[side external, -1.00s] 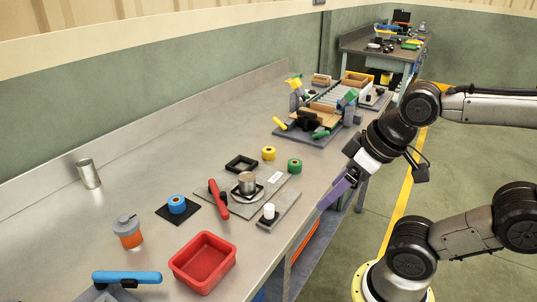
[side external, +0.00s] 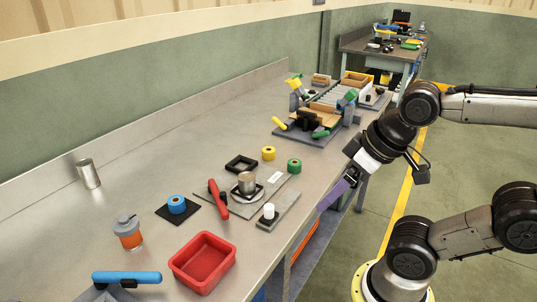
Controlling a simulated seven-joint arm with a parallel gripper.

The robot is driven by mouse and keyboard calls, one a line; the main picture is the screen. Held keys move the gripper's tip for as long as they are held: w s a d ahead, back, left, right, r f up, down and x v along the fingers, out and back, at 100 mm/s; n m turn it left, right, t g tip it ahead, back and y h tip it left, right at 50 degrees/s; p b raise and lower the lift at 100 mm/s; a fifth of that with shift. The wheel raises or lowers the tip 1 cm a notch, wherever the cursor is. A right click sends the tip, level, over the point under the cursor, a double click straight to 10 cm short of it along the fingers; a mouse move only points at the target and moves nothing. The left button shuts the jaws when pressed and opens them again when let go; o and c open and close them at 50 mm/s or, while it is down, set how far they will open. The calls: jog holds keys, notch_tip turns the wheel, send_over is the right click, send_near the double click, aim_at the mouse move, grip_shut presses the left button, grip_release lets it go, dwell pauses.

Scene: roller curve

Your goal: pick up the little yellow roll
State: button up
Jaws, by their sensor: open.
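The little yellow roll (side external: 268,153) stands on the bench, behind and left of a green roll (side external: 294,165). It rests by itself, apart from the things around it. My gripper (side external: 322,205) hangs over the front edge of the bench, to the right of and nearer than the yellow roll. Its purple fingers point down and to the left. It is open, and I see nothing between the fingers. A clear gap lies between my gripper and the yellow roll.
A black square frame (side external: 241,164) lies left of the yellow roll. A blue roll (side external: 177,204), red bin (side external: 203,260) and roller conveyor (side external: 328,101) stand on the bench.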

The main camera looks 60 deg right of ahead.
jog(key=w+d+r+m, duration=0.2)
jog(key=w+r+m, duration=0.55)
jog(key=r, duration=0.55)
jog(key=w+d+r+m+g, duration=0.2)
jog(key=w+d+r+m, duration=0.2)
jog(key=w, duration=0.6)
jog(key=m+g, duration=0.3)
jog(key=m, duration=0.3)
send_over(268, 149)
notch_tip(268, 149, down, 25)
jog(key=shift+d+f, duration=0.1)
jog(key=shift+f, duration=0.05)
jog(key=shift+s+a+f, duration=0.1)
jog(key=shift+f, duration=1.45)
jog(key=shift+s+a+f, duration=0.1)
jog(key=shift+f, duration=1.45)
grip_shut()
jog(key=shift+w+r, duration=0.1)
jog(key=shift+r, duration=0.05)
